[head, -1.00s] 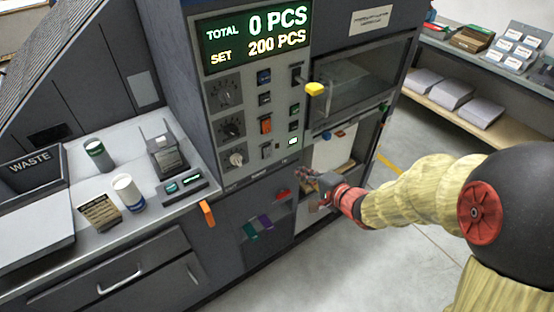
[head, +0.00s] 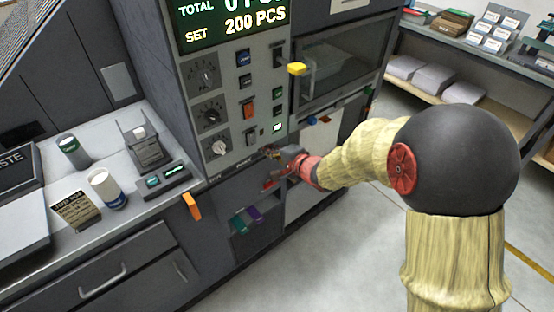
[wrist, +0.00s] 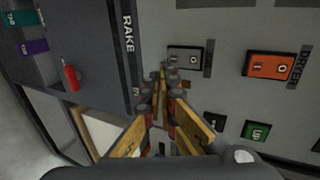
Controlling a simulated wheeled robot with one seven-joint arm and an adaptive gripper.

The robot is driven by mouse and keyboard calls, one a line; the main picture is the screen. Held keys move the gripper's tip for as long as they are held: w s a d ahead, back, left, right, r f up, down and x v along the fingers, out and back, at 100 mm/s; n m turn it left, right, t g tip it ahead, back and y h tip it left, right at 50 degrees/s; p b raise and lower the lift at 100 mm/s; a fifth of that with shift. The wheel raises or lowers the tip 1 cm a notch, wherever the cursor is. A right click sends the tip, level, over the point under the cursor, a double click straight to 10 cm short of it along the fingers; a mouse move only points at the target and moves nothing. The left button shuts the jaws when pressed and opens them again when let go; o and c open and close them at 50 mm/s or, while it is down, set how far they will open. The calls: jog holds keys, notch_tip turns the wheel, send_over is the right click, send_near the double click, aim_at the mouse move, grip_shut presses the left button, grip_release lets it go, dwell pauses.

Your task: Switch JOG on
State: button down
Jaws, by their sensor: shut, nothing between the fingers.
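A grey rocker switch with I and O marks (wrist: 185,58) sits low on the control panel; it also shows in the head view (head: 251,135). Its small label is too blurred to read, so I cannot confirm that it is JOG, nor tell which side is pressed. An orange rocker switch (wrist: 270,66) is beside it, above it in the head view (head: 249,108). My gripper (wrist: 163,75) is shut and empty. Its fingertips are just left of the grey rocker in the wrist view; contact is unclear. In the head view my gripper (head: 270,153) is just below that rocker.
Knobs (head: 210,112) line the panel's left side, below the display (head: 228,22). A yellow-ended handle (head: 297,69) juts out above my gripper. A red part (wrist: 70,76) is at the wrist view's left.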

aim_at(256, 140)
jog(key=shift+w+a+f+b, duration=0.1)
jog(key=shift+w+a+b, duration=0.15)
jog(key=shift+w+a, duration=0.35)
jog(key=shift+w+a+b, duration=0.25)
jog(key=shift+w+a, duration=0.1)
jog(key=shift+w, duration=0.45)
jog(key=shift+w+p, duration=0.1)
jog(key=shift+p, duration=0.4)
jog(key=shift+w+a+p, duration=0.15)
jog(key=shift+p, duration=0.4)
jog(key=shift+w+a+f, duration=0.1)
jog(key=shift+w+f, duration=0.05)
jog(key=shift+f, duration=0.1)
jog(key=shift+r+p, duration=0.85)
jog(key=shift+p, duration=0.3)
jog(key=shift+f, duration=0.1)
